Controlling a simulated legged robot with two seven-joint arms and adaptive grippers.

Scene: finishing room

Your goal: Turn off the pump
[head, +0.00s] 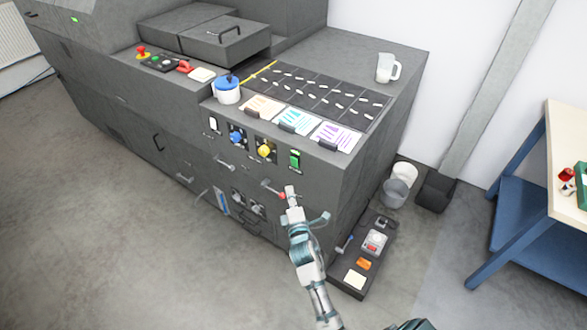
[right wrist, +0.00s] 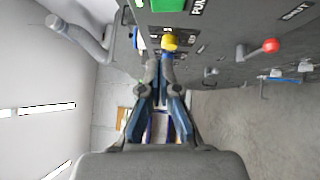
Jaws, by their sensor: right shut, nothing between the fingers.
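The dark grey machine (head: 215,165) has a front row of controls: a white rocker (head: 213,124), a blue knob (head: 237,138), a yellow knob (head: 264,150) and a green switch (head: 295,159). A lever with a red ball (head: 281,196) sits lower; a red ball (right wrist: 270,46) also shows in the right wrist view. My right gripper (head: 290,190) is shut and empty, in front of the panel below the green switch. In the right wrist view its fingertips (right wrist: 160,60) are near a yellow tip (right wrist: 168,42); contact cannot be told. Labels there are partly cut off. My left gripper is out of view.
A low control box (head: 355,275) stands on the floor right of my arm, near grey and white buckets (head: 396,192). A blue-framed table (head: 510,205) is at the right. A jug (head: 386,68) stands on the machine top. The left floor is clear.

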